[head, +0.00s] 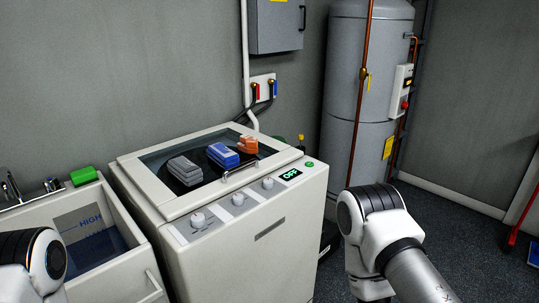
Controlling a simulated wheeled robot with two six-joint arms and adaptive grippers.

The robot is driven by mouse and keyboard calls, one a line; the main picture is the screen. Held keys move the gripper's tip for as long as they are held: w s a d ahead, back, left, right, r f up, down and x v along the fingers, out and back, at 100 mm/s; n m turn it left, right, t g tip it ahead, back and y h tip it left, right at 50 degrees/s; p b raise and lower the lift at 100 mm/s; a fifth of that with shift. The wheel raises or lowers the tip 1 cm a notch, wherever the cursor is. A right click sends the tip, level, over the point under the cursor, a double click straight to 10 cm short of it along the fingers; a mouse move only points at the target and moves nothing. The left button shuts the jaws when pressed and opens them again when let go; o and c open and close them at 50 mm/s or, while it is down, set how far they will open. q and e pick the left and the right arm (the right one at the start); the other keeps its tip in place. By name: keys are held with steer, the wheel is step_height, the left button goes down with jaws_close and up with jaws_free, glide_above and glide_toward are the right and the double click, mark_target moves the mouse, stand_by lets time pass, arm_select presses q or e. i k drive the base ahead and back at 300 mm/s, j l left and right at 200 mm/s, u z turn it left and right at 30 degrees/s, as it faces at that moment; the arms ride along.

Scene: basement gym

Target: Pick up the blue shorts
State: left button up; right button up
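The blue shorts (223,155) look like a small folded blue bundle on the dark lid panel on top of a white washing machine (262,230). They lie between a grey folded bundle (184,170) on the left and an orange one (248,145) on the right. I cannot tell for sure whether the bundles are on the panel or under clear glass. Parts of my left arm show at the lower left and of my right arm at the lower right, both apart from the shorts. Neither gripper is visible.
A lid handle (240,168) and several knobs are along the machine's front top. A white sink (128,288) with a green block (84,176) stands at the left. A grey tank (362,95) with copper pipes stands behind right. Dark floor is open at the right.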

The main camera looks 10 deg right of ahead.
mark_target(225, 157)
steer(key=z, duration=0.1)
steer(key=u, duration=0.5)
steer(key=i+l+u, duration=0.15)
steer(key=l+u, duration=0.25)
steer(key=l, duration=0.2)
steer(key=l+u, duration=0.4)
steer(key=l, duration=0.2)
steer(key=l+u, duration=0.35)
steer(key=l, duration=0.3)
